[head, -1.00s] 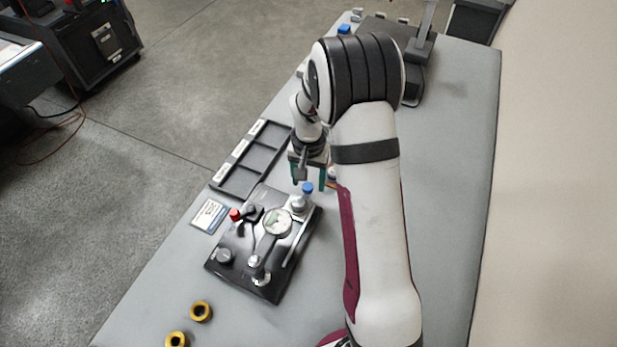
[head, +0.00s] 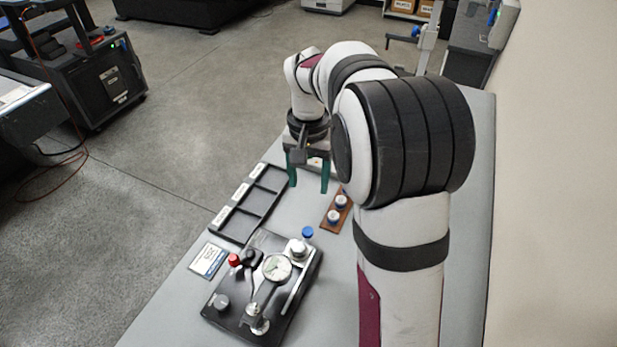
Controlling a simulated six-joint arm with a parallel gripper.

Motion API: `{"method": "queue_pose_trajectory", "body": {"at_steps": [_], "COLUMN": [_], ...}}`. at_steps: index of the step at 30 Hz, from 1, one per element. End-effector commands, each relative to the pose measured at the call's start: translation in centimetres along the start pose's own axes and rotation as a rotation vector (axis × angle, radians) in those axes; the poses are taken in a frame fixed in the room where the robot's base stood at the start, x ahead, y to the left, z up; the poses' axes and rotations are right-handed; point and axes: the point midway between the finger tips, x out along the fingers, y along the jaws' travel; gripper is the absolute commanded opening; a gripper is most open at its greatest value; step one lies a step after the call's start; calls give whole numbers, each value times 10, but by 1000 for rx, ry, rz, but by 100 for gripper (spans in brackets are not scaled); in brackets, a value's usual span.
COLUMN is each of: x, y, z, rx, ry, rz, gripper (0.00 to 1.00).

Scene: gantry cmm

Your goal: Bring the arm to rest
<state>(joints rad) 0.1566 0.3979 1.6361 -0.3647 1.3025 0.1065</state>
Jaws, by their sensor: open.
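My gripper (head: 308,184) hangs with its green fingers pointing down and apart, empty. It is above the table (head: 190,312), near the dark labelled tray and the brown block. My white and black arm reaches up from the bottom right and bends over toward the gripper. The arm hides part of the table's right side and far end.
A dark compartment tray (head: 233,222) lies left of my gripper. A brown block (head: 326,222) with white-topped round parts lies below right. A black plate (head: 225,321) carries a dial gauge (head: 277,267). A card (head: 208,261) lies beside it. A wall stands at right.

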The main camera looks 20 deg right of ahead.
Motion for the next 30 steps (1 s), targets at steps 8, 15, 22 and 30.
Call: {"method": "queue_pose_trajectory", "body": {"at_steps": [8,15,22,30], "x": [-6,-43,-19,-17], "y": [1,43,80,82], "z": [12,181,276,281], "rx": [-6,-92,-143,-144], "ry": [-3,-56,-101,-105], "rz": [-6,-80,-122,-123], "gripper": [65,65,65,65]}}
